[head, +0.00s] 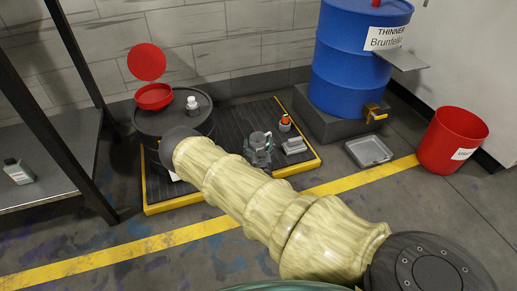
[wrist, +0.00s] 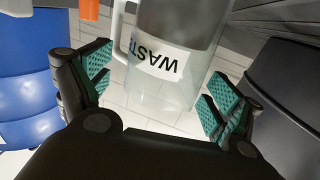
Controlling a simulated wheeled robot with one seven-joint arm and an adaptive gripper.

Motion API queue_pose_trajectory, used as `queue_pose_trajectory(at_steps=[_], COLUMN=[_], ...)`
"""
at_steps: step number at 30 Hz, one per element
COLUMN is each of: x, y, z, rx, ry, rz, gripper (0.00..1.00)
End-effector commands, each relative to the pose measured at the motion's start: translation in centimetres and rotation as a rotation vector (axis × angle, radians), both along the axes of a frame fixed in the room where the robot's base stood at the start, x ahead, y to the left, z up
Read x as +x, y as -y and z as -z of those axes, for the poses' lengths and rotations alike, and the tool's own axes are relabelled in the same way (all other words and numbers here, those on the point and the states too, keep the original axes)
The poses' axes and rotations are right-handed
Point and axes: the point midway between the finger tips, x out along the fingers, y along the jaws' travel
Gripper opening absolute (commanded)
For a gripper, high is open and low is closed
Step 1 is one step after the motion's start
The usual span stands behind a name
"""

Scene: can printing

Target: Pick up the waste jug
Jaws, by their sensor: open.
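The waste jug (wrist: 165,96) fills the middle of the wrist view, clear with dark contents and a white "WASTE" label that appears upside down. A pale handle shows on its left side. My gripper (wrist: 156,78) is open, with one teal-padded finger on each side of the jug. Gaps show between both pads and the jug, so it is not gripped. In the head view a small grey shape with some teal stands on the black pallet, likely the jug and my fingers; my arm hides part of this area.
A black drum (head: 172,121) with a red funnel stands left on the yellow-edged pallet (head: 240,112). An orange-topped bottle (head: 285,123) and a grey block (head: 294,145) are near the jug. A blue thinner drum (head: 350,60), grey tray (head: 369,152) and red bin (head: 452,140) are right.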

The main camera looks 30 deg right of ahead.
Motion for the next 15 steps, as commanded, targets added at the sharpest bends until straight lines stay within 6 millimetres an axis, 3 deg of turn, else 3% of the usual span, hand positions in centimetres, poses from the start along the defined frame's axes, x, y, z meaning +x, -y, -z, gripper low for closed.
queue_pose_trajectory(at_steps=[6,15], x=[2.1,2.6], y=[1.0,1.2], z=[0.3,0.1], rx=[-0.001,-0.001], ry=[0.000,0.000], rz=[0.000,0.000], gripper=[0.92,0.92])
